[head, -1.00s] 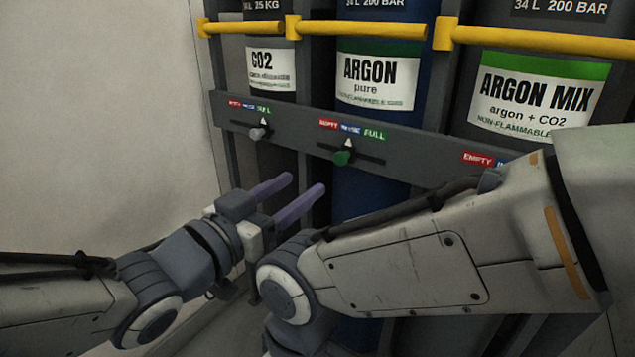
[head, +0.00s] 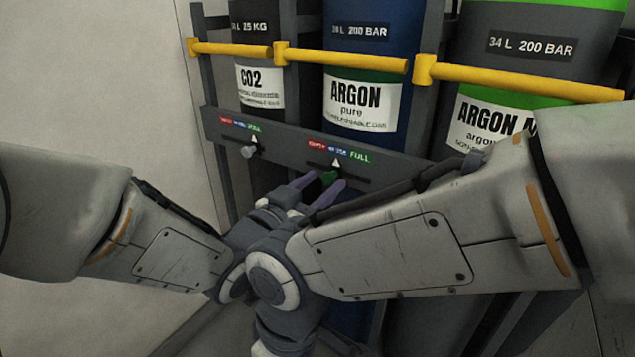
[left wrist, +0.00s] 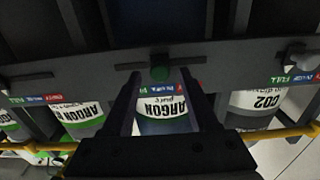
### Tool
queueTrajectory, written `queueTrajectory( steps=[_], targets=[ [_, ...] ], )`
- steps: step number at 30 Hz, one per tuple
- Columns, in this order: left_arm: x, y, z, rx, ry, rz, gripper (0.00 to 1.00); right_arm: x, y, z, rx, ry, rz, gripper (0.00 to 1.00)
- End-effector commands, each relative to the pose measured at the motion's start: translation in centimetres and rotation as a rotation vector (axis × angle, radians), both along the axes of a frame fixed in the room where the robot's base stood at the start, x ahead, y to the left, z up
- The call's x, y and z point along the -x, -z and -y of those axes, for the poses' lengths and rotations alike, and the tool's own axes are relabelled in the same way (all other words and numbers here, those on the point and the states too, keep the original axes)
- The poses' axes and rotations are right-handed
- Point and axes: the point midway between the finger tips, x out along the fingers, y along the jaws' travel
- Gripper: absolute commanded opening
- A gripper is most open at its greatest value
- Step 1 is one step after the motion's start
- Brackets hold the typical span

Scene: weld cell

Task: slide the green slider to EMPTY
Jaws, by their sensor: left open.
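The green slider (head: 329,177) is a knob in a horizontal slot under the ARGON pure cylinder's label. Its white pointer is under the blue middle mark, between red EMPTY on the left and green FULL on the right. The knob is near mid-slot in the left wrist view (left wrist: 160,72), where the picture is upside down. My left gripper (head: 316,191) is open, its purple fingers on either side of the knob. In the left wrist view its fingertips (left wrist: 161,78) flank the knob with gaps. My right forearm crosses the front; its gripper is out of view.
The grey panel (head: 292,152) also carries a grey knob (head: 249,151) under the CO2 cylinder (head: 259,88). A yellow rail (head: 350,60) runs above, in front of the cylinders. The ARGON MIX cylinder (head: 530,50) stands right. My two arms are close together at the wrists.

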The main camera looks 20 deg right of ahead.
Motion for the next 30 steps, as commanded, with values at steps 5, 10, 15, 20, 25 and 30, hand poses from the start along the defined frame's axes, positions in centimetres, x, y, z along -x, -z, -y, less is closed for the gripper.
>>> queueTrajectory(
  steps=[5, 10, 15, 20, 25, 30],
  targets=[
    [-0.31, -0.02, 0.39, 0.001, 0.0, -0.001, 0.6, -0.02, 0.08, -0.02, -0.001, 0.0, 0.001, 1.0],
    [-0.3, -0.04, 0.37, 0.001, 0.0, -0.001, 0.6, -0.02, 0.06, -0.02, -0.001, 0.0, 0.001, 1.0],
    [-0.29, -0.04, 0.36, 0.001, 0.0, -0.001, 0.0, -0.02, 0.06, -0.02, -0.001, 0.0, 0.001, 1.0],
    [-0.28, -0.04, 0.35, 0.001, 0.0, -0.001, 0.0, -0.02, 0.06, -0.02, -0.001, 0.0, 0.001, 1.0],
    [-0.27, -0.04, 0.35, 0.001, 0.0, -0.001, 0.0, -0.02, 0.06, -0.02, -0.001, 0.0, 0.001, 1.0],
    [-0.27, -0.04, 0.35, 0.001, 0.0, -0.001, 0.0, -0.02, 0.06, -0.02, -0.001, 0.0, 0.001, 1.0]
  ],
)
